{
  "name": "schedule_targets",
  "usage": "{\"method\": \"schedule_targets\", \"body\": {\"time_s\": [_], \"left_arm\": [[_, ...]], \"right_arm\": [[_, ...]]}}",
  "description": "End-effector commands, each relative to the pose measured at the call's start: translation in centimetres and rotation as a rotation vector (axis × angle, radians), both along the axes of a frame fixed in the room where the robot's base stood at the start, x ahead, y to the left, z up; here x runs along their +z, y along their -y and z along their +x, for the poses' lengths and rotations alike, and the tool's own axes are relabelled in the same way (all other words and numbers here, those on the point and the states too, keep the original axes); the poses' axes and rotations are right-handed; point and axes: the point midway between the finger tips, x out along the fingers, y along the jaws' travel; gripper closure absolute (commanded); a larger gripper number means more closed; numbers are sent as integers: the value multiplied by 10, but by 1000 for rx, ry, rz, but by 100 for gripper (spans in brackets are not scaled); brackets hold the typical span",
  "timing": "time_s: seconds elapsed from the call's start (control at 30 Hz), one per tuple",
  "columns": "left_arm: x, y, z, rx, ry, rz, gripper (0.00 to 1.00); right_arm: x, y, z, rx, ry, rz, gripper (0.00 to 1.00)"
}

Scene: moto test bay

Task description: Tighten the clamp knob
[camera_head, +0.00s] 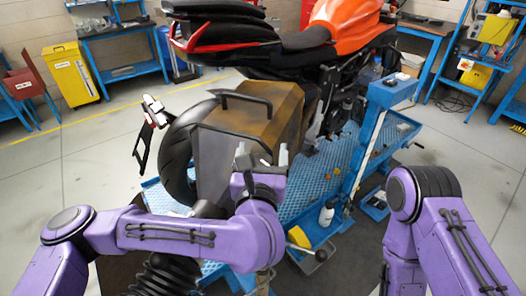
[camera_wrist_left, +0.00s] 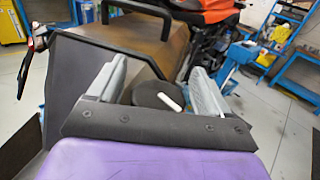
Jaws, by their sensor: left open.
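The clamp knob (camera_wrist_left: 150,94) is a dark round disc with a white bar on its face, seen in the left wrist view in front of a large brown and black box. My left gripper (camera_head: 262,152) is open, with its two grey fingers apart. In the left wrist view the fingers stand on either side of the knob; I cannot tell whether they touch it. In the head view the gripper mostly hides the knob. My right arm comes in at the right, but its gripper is out of the picture.
The brown and black box (camera_head: 270,105) stands beside the motorcycle's rear wheel (camera_head: 177,150). The motorcycle (camera_head: 345,18) with orange bodywork stands on a blue lift platform (camera_head: 320,180). A blue post (camera_head: 365,150) rises at the right.

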Motion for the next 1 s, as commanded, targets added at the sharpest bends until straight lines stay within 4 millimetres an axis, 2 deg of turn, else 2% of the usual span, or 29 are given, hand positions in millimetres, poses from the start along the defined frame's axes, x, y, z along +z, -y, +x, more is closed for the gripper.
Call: {"method": "schedule_targets", "body": {"time_s": [0.07, 0.2, 0.23, 0.47, 0.7, 1.0], "left_arm": [[0, 0, 0, -1, 0, 0, 21], [0, 1, -1, -1, 0, 1, 67], [0, 1, -1, -1, 0, 1, 73], [-2, 0, 0, -41, 4, 5, 72], [-2, 3, 0, -253, 4, 5, 73], [0, 7, -2, -409, 0, 0, 73]], "right_arm": [[0, 0, 0, 0, 0, 0, 57], [0, 0, 0, 0, 0, 0, 57], [0, 0, 0, 0, 0, 0, 57], [-7, 0, 0, 0, 0, 0, 57], [-25, 0, 0, 0, 0, 0, 57], [-29, 0, 0, 0, 0, 0, 57]]}}
